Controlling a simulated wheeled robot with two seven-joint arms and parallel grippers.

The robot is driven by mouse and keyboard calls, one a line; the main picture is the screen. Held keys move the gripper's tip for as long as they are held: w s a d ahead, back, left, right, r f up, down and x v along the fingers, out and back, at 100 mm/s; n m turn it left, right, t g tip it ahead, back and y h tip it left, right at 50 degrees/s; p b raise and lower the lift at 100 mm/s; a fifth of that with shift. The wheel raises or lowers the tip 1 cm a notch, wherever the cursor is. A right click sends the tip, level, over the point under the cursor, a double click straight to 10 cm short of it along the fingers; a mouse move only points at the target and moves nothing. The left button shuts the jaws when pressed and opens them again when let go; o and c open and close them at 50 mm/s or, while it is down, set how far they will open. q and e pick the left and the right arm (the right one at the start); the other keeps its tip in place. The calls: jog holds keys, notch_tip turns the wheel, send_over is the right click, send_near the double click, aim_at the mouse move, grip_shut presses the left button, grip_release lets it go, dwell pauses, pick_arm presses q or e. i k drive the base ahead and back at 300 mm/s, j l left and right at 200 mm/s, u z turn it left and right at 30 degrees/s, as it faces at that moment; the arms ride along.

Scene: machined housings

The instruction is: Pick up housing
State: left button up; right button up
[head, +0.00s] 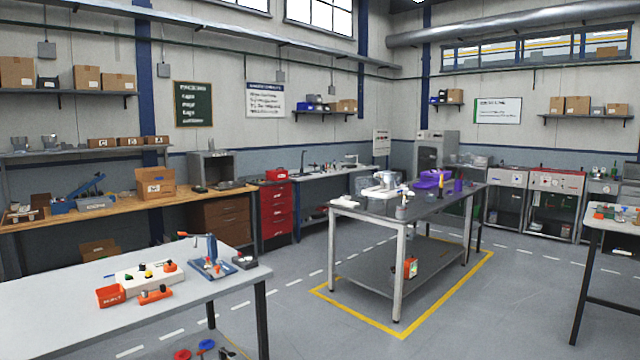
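I cannot make out for sure which object is a housing; the parts are small at this distance. On the near left white table (190,318) stand a white block with coloured knobs (135,280), an orange-red bin (110,297), an orange part (155,295), a blue lever press (211,258) and a small dark block with a round top (244,262). On the middle table lie a white device (382,183) and a purple object (432,179). Neither of my grippers is in view.
The middle table (415,208) stands inside a yellow floor outline (361,320). A wooden bench (110,212) with a cardboard box (155,183) runs along the left wall. Another table (612,224) is at the right edge. The grey floor between the tables is clear.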

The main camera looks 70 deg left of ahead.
aim_at(387, 183)
jog(key=u, duration=2)
jog(key=i+l+z, duration=0.15)
jog(key=i+z, duration=0.25)
jog(key=i, duration=0.65)
jog(key=i+l, duration=0.1)
jog(key=i, duration=2.15)
jog(key=i+l, duration=0.15)
jog(key=i, duration=2.1)
